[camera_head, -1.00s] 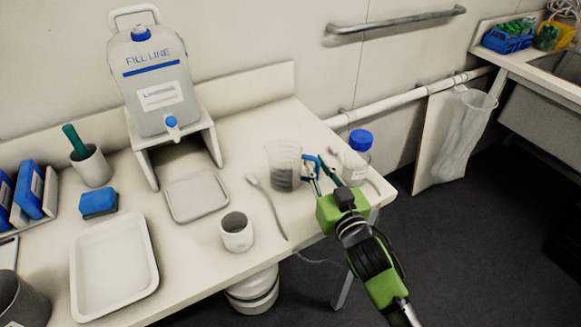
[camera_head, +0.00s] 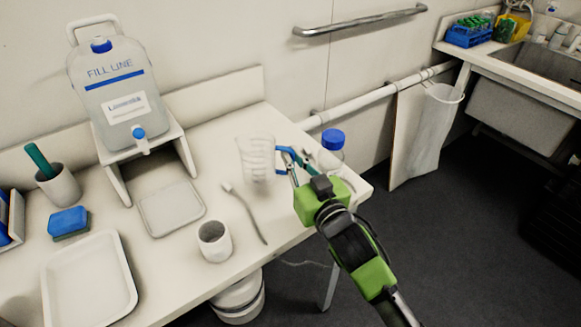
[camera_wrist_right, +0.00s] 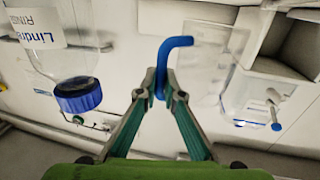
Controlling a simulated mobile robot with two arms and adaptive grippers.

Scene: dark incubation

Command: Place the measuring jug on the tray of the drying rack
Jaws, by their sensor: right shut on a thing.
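The measuring jug (camera_head: 256,160) is clear with a blue handle and appears upright just above the bench, near its right end. My right gripper (camera_head: 291,170) is shut on its blue handle. In the right wrist view, the handle (camera_wrist_right: 172,52) rises between my fingertips (camera_wrist_right: 161,88), and the clear jug wall (camera_wrist_right: 208,75) shows behind it. I cannot make out a drying rack for certain; a dark slatted thing (camera_head: 555,225) is cut off at the right edge. My left gripper is out of view.
A blue-capped bottle (camera_head: 333,143) stands close beside my right gripper. A brush (camera_head: 244,212), a cup (camera_head: 214,241), a shallow tray (camera_head: 170,209) and a dispenser (camera_head: 122,95) on a stand share the bench. A sink (camera_head: 535,68) is at the right, past open floor.

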